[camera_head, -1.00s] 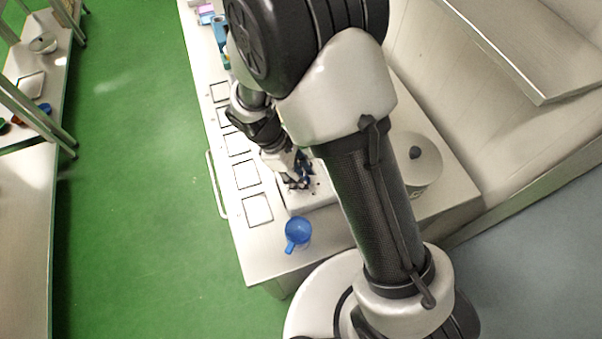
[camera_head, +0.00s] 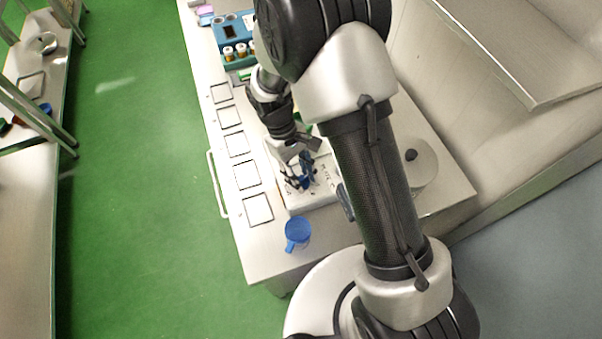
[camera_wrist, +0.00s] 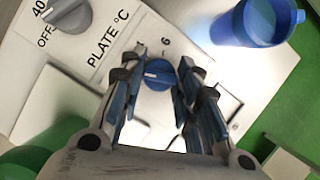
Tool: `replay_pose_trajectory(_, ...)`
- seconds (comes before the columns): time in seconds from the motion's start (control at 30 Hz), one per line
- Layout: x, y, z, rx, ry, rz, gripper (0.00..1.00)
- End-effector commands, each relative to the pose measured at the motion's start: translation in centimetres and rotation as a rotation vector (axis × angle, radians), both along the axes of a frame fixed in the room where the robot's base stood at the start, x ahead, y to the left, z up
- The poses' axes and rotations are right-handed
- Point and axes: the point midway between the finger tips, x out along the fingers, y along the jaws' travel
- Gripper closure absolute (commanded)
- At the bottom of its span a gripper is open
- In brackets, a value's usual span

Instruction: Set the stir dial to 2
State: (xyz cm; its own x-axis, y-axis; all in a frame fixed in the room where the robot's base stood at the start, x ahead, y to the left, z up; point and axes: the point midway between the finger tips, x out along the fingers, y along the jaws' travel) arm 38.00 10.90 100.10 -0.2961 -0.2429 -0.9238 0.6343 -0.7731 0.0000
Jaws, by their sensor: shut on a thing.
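The stir dial (camera_wrist: 158,75) is a round blue knob with a short white mark, between the finger pads of my gripper (camera_wrist: 163,92) in the wrist view. The fingers are shut on it, one on each side. A "6" is printed just beyond the dial; the other numbers around it are hidden or unreadable. In the head view my gripper (camera_head: 302,182) is down at the front of the white hotplate unit (camera_head: 325,190). A second, grey dial (camera_wrist: 70,14), marked "PLATE °C", "OFF" and "40", sits at the upper left of the wrist view.
A blue mug (camera_head: 297,233) stands close to the unit, near the bench end; it also shows in the wrist view (camera_wrist: 252,22). A blue rack (camera_head: 236,40) with small bottles stands at the far end.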

Motion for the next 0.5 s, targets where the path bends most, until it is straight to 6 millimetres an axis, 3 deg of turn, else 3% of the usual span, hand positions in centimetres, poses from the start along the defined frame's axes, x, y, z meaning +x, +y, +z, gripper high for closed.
replay_pose_trajectory(0.47,0.06,0.01,0.02,0.001,-0.001,-0.015,0.94)
replay_pose_trajectory(0.5,0.07,0.02,0.03,0.001,-0.002,-0.015,0.68)
